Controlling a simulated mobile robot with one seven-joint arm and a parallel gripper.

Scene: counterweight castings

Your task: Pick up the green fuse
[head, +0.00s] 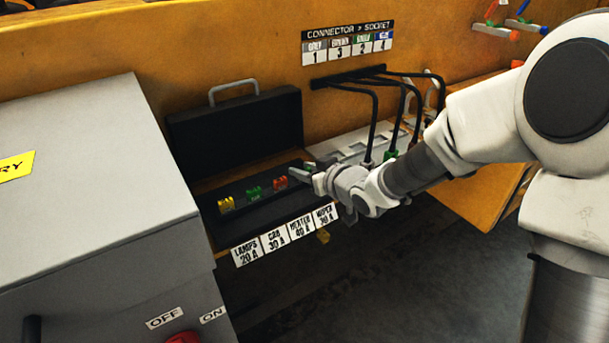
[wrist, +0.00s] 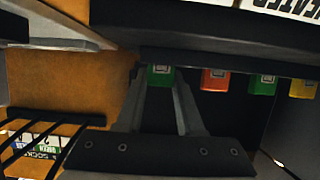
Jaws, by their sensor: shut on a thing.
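My gripper (head: 309,171) is at the right end of the dark fuse tray (head: 215,226) in the head view. In the wrist view my gripper (wrist: 160,78) is shut on a green fuse (wrist: 161,75), its fingers on either side of it. This fuse cannot be made out clearly in the head view. Another green fuse (head: 253,193) sits in the row between a yellow fuse (head: 226,205) and a red fuse (head: 280,183). The wrist view also shows the red fuse, the other green fuse and the yellow fuse to the right of my fingers.
The case's open lid (head: 240,130) stands behind the row. Amperage labels (head: 273,240) line the front edge. A grey box (head: 90,190) with a switch stands at left. Black cables (head: 374,110) hang behind my wrist, below a connector chart (head: 348,45).

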